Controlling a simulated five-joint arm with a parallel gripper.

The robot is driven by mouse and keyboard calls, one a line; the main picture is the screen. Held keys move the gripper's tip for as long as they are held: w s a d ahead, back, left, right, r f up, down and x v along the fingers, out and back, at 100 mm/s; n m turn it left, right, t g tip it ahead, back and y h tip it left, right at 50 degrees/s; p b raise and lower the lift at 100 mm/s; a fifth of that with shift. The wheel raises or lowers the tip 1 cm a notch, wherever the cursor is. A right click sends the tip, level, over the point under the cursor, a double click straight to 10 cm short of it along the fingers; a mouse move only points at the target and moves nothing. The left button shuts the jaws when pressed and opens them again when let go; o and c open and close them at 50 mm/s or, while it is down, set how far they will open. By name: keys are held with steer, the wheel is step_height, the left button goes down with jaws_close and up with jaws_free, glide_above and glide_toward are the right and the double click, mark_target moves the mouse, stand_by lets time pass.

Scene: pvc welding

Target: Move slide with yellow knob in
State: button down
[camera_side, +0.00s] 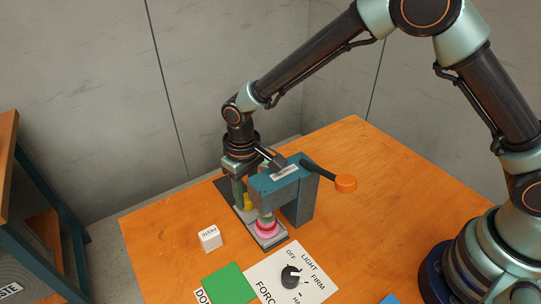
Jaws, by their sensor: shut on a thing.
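The slide with the yellow knob (248,202) is part of the teal press (285,185) on the table. Only a small piece of the yellow knob shows, behind the press. My gripper (240,190) points down at the knob from the far left side of the press and is shut on it. The press head partly hides the fingers. A grey plate (273,238) with a pink and red round piece (266,228) sits under the press head.
A lever with an orange end (345,183) sticks out right of the press. The table's right half (400,200) is largely clear.

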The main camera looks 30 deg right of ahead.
steer(key=shift+s, duration=0.3)
steer(key=c, duration=0.5)
jaws_free()
step_height(320, 180, up, 12)
steer(key=shift+r, duration=0.15)
